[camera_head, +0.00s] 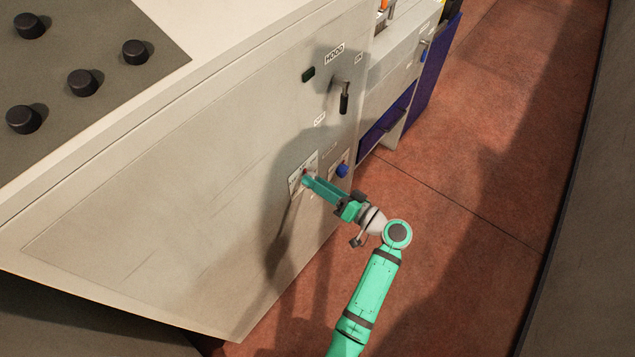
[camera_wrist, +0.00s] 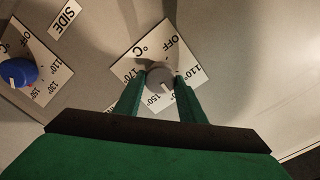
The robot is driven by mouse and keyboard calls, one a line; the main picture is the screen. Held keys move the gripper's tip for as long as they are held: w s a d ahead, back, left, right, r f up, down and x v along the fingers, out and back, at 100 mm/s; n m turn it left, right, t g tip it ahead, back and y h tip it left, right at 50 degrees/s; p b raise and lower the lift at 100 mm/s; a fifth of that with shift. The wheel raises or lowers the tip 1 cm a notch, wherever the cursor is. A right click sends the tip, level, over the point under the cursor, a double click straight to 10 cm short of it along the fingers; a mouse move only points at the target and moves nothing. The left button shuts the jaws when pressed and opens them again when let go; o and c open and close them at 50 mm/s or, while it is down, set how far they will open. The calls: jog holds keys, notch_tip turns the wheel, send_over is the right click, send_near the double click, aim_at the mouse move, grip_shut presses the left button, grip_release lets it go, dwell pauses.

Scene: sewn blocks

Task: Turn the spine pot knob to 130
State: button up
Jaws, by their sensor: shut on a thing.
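A grey round knob (camera_wrist: 158,74) sits at the centre of a white dial plate (camera_wrist: 136,52) marked OFF, 110°, 150° and 170°. Another mark between 110° and 150° is mostly hidden by a finger. A pale line on the knob's lower edge points down and slightly right, to about between 150° and that hidden mark. My green gripper (camera_wrist: 159,80) has one finger on each side of the knob and is shut on it. In the head view my gripper (camera_head: 309,180) reaches the plate (camera_head: 295,183) on the panel front, covering most of the knob. No name label for this knob is readable.
A blue knob (camera_wrist: 18,72) labelled SIDE has its own dial on the left; it also shows in the head view (camera_head: 342,171). A black lever (camera_head: 344,102) below the HOOD label sticks out above. Several black knobs (camera_head: 82,83) stand on the top.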

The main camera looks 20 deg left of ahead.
jog(key=shift+d+f, duration=0.1)
jog(key=shift+d, duration=0.1)
jog(key=shift+s+a, duration=0.1)
jog(key=o, duration=1)
jog(key=shift+o, duration=0.2)
jog(key=v, duration=1)
jog(key=shift+d, duration=0.25)
jog(key=shift+s+d, duration=0.1)
jog(key=shift+s, duration=0.05)
